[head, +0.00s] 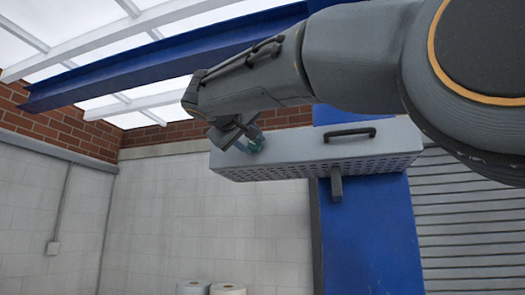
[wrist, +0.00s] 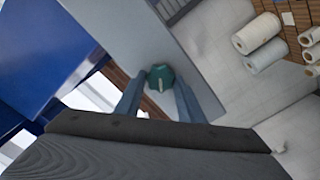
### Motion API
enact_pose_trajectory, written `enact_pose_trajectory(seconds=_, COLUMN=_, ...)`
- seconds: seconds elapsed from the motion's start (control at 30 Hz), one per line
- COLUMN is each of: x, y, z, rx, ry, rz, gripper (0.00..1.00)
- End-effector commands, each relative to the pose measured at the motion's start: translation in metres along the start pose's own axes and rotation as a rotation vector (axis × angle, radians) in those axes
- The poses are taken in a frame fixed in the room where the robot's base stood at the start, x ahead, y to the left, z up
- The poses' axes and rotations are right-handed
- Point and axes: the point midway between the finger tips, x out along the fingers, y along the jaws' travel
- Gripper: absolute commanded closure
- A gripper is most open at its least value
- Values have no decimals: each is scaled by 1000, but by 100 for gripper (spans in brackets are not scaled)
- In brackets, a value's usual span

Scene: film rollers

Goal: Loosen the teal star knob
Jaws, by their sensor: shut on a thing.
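The teal star knob (wrist: 160,78) sits on the face of a pale grey box (wrist: 128,38) in the wrist view, with a light pointer mark on it. In the head view the knob (head: 257,144) shows small at the left end of the box (head: 290,146), partly hidden by my gripper (head: 236,134). My gripper's two fingers (wrist: 158,98) are on either side of the knob in the wrist view, shut on it. The lower part of the knob between the fingers is hard to make out.
The box has a dark handle (head: 349,134) and a perforated underside, and is by a blue column (head: 368,230). A blue beam (head: 150,60) runs overhead. White rolls (head: 227,289) stand far below, and more rolls (wrist: 257,35) show in the wrist view. Open space lies left of the box.

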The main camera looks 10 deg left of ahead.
Motion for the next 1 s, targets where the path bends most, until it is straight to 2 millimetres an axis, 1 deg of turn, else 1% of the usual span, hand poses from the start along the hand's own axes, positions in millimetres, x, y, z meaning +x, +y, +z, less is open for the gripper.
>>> enact_pose_trajectory(seconds=0.2, x=-1, y=1, z=-2, rx=-203, ry=5, rz=0, gripper=87)
enact_pose_trajectory(seconds=0.5, x=-1, y=0, z=-3, rx=-453, ry=6, rz=1, gripper=87)
enact_pose_trajectory(seconds=0.7, x=-1, y=0, z=-2, rx=-567, ry=7, rz=2, gripper=87)
enact_pose_trajectory(seconds=1.0, x=-1, y=-1, z=-2, rx=-652, ry=6, rz=2, gripper=87)
